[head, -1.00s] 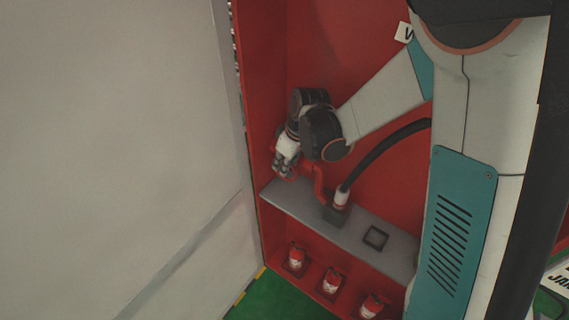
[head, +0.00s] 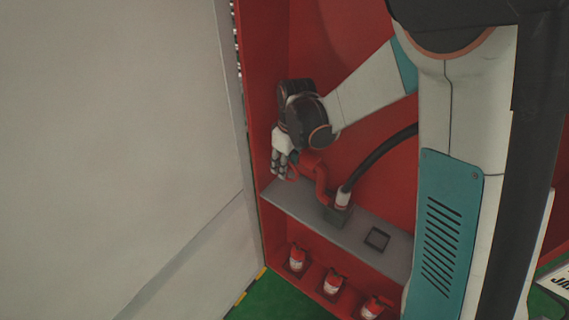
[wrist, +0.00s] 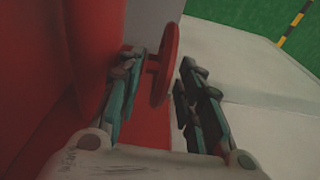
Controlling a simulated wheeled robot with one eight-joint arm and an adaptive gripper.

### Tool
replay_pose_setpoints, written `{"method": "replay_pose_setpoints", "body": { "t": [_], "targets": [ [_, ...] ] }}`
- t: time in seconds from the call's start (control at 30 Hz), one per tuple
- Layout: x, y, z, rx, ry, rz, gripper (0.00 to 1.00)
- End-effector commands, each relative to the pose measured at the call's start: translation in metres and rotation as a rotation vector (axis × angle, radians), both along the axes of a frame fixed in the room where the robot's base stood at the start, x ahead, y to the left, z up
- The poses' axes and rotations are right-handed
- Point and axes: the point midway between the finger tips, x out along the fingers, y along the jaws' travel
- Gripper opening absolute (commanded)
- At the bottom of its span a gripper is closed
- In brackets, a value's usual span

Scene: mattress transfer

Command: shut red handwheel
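The red handwheel (wrist: 170,65) shows nearly edge-on in the wrist view, joined by a short red stem to the left. My gripper (wrist: 160,75) is open, with one finger on the stem side of the rim and the other on the outer side. A gap shows between the rim and the right finger; whether the left finger touches the wheel I cannot tell. In the head view my gripper (head: 280,174) points down beside the red valve pipe (head: 319,178) above the grey shelf. The wheel is mostly hidden by the gripper there.
The pipe and a black hose (head: 376,158) rise from the grey shelf (head: 300,207) inside the red cabinet (head: 262,100). Several red extinguishers (head: 332,283) stand below. A large pale panel (head: 110,130) fills the left.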

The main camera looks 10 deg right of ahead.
Motion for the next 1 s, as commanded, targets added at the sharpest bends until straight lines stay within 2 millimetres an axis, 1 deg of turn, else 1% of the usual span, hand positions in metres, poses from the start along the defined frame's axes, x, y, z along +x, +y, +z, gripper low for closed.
{"method": "replay_pose_setpoints", "body": {
  "t": [0.17,0.4,0.6,0.7,0.8,1.0],
  "targets": [
    [-0.002,-0.002,0.021,0.0,0.0,0.0,0.33],
    [-0.007,-0.006,0.069,0.0,0.0,-0.001,0.33],
    [-0.01,-0.01,0.101,0.0,0.0,0.0,0.33],
    [-0.011,-0.011,0.11,0.0,0.0,0.0,0.33],
    [-0.011,-0.011,0.115,0.0,0.0,0.0,0.33],
    [-0.011,-0.011,0.116,0.0,0.0,0.0,0.33]
  ]
}}
